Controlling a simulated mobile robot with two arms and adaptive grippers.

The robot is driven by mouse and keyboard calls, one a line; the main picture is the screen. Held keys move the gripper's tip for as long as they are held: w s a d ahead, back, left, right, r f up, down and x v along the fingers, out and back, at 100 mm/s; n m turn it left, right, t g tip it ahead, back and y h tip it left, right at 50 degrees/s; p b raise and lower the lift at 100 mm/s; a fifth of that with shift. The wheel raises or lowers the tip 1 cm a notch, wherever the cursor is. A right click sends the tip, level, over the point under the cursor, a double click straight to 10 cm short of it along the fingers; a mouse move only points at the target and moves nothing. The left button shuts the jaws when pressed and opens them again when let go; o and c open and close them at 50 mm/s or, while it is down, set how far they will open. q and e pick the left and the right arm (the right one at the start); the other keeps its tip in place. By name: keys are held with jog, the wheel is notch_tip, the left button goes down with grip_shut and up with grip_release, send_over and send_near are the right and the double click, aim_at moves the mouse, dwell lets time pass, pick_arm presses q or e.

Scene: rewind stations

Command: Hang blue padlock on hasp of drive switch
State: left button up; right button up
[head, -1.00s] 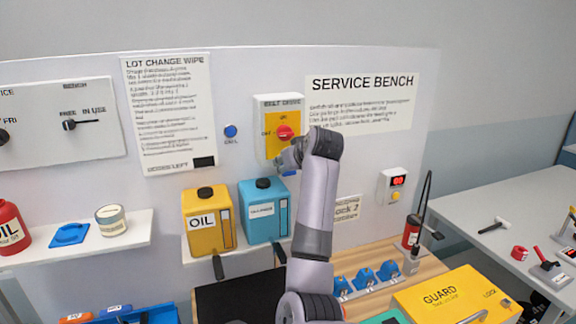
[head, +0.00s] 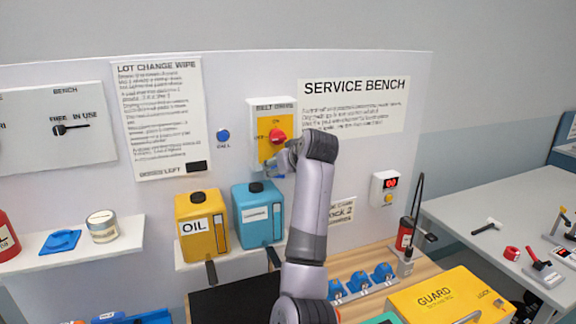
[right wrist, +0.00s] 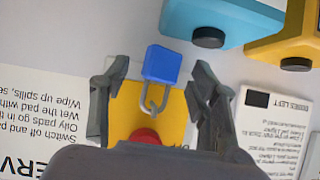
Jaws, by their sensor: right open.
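The blue padlock (right wrist: 162,64) shows in the right wrist view, which is upside down. Its grey shackle reaches to a small grey piece on the yellow plate of the drive switch (right wrist: 122,112), near the red knob (right wrist: 146,136). The padlock appears to hang there below the knob; the exact threading is too small to tell. My right gripper (right wrist: 158,72) is open, one finger on each side of the padlock with gaps to both. In the head view my right gripper (head: 272,164) is at the lower part of the belt drive switch box (head: 256,118) and hides the hasp. My left gripper is out of view.
A yellow oil can (head: 201,225) and a blue can (head: 257,214) stand on a shelf just below the switch. A blue call button (head: 223,135) is left of it. Below on the bench are blue padlocks (head: 359,281) on a rack and a yellow guard box (head: 440,298).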

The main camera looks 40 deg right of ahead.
jog(key=v, duration=1.1)
jog(key=shift+s, duration=0.1)
